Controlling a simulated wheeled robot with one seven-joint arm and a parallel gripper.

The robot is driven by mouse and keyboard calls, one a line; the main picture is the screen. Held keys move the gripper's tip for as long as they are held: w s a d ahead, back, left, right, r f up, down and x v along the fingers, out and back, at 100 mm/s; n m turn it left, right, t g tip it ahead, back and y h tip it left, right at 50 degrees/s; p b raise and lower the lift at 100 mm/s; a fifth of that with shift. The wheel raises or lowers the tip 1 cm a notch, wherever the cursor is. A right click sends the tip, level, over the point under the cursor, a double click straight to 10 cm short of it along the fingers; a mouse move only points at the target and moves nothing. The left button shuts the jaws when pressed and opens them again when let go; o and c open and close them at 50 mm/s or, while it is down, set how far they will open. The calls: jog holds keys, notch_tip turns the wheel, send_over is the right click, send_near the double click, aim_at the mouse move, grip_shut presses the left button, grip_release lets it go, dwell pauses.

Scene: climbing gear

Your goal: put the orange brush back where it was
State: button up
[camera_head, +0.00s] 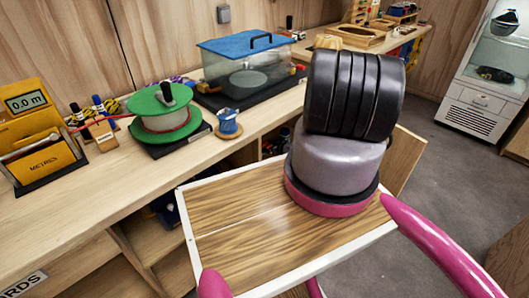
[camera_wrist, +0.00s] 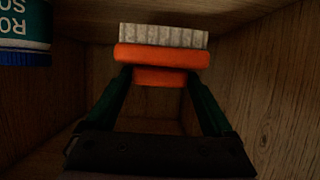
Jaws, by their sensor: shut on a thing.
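The orange brush (camera_wrist: 158,57) with pale bristles along its upper side shows in the wrist view, inside a wooden compartment. My gripper (camera_wrist: 160,78) is shut on the brush's orange body, with a dark green finger on each side. The bristles point away from the palm, close to the compartment's upper wall in the picture. Whether the brush touches a wall I cannot tell. The head view shows neither the brush nor the gripper.
In the wrist view, a teal and white labelled container (camera_wrist: 24,28) stands left of the brush, apart from it. Wooden walls (camera_wrist: 265,75) are close on both sides. In the head view, the workbench (camera_head: 60,215) holds a green spool (camera_head: 160,105) and a blue-lidded case (camera_head: 245,65).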

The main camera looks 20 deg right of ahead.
jog(key=shift+f, duration=1.75)
jog(key=shift+f, duration=0.1)
jog(key=o, duration=1.3)
jog(key=v, duration=1.2)
jog(key=shift+s, duration=0.1)
